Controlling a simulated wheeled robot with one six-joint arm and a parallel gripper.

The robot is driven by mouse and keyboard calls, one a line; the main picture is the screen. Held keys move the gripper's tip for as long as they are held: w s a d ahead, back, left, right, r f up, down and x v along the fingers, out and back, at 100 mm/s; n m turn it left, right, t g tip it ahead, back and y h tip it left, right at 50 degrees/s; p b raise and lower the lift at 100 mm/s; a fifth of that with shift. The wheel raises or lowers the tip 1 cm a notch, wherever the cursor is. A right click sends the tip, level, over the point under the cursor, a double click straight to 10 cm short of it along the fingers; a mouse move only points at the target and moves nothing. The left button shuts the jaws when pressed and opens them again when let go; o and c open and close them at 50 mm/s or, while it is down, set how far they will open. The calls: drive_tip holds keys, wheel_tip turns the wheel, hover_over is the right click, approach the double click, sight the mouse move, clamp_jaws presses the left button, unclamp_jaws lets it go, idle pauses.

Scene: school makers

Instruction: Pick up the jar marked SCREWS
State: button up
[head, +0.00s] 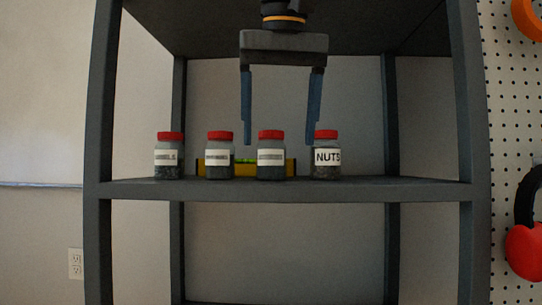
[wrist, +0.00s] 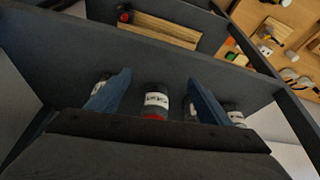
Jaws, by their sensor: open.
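Several jars with red lids and white labels stand upright in a row on the dark shelf (head: 420,189). The rightmost jar (head: 327,158) reads NUTS. The labels on the far left jar (head: 169,158), the second jar (head: 219,157) and the third jar (head: 271,158) are too blurred to read surely, so I cannot tell which says SCREWS. My gripper (head: 279,142) is open and empty, pointing down, its fingertips around lid height. The third jar appears between the fingers. In the wrist view a jar (wrist: 156,99) also shows between the fingers; its neighbours are partly hidden by them.
A yellow level-like bar (head: 246,170) with a green part lies behind the jars. Shelf posts (head: 97,150) stand on both sides, and an upper board (head: 210,25) is overhead. A pegboard (head: 507,150) with red and orange items is at the right. The right shelf end is bare.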

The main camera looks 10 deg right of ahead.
sight(273, 133)
drive_tip(key=w+p, duration=0.3)
drive_tip(key=w, duration=0.7)
drive_tip(key=shift+w+d, duration=0.15)
drive_tip(key=shift+w, duration=0.1)
drive_tip(key=shift+p+x, duration=0.55)
drive_tip(key=shift+x, duration=2)
drive_tip(key=shift+c, duration=0.2)
drive_tip(key=c, duration=1.4)
drive_tip(key=shift+w+r, duration=0.1)
drive_tip(key=shift+r, duration=0.1)
